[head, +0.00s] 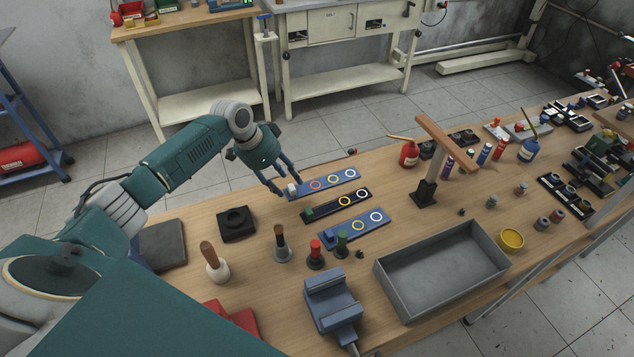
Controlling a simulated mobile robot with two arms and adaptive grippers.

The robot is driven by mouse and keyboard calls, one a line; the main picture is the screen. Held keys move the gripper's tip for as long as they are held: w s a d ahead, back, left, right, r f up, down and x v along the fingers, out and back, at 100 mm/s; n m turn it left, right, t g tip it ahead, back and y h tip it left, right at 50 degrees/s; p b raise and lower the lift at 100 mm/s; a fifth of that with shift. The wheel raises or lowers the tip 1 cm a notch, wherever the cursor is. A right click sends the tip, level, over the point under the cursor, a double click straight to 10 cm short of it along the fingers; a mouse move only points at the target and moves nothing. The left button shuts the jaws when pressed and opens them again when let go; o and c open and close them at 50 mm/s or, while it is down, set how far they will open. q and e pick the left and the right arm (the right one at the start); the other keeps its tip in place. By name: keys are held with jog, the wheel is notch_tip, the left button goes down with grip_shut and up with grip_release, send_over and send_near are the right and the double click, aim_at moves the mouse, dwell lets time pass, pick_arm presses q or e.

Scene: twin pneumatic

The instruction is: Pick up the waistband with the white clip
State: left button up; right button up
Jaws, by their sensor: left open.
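Three flat bands lie side by side on the wooden workbench. The far one is a blue band (323,183) with a small white clip (292,189) at its left end and red, yellow and white rings along it. My left gripper (286,186) is open. It points down at this left end, with its fingertips close to the white clip. I cannot tell whether they touch it. A dark band (327,207) with a green clip (308,213) lies nearer, and another blue band (347,233) lies nearest. My right gripper is not in view.
A black square block (237,223) and a wooden-handled tool (213,262) stand left of the bands. A blue vise (332,303) and a grey tray (440,263) are in front. A wooden-topped T-shaped stand (425,189) rises to the right.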

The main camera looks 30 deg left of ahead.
aim_at(292, 186)
pick_arm(q)
jog(key=shift+p+x, duration=0.3)
jog(key=shift+x, duration=1.4)
jog(key=shift+w+a, duration=0.1)
jog(key=shift+w, duration=0.05)
grip_shut()
jog(key=shift+r, duration=0.1)
jog(key=shift+r, duration=0.1)
notch_tip(292, 186, up, 20)
jog(key=b, duration=0.3)
jog(key=shift+b, duration=0.3)
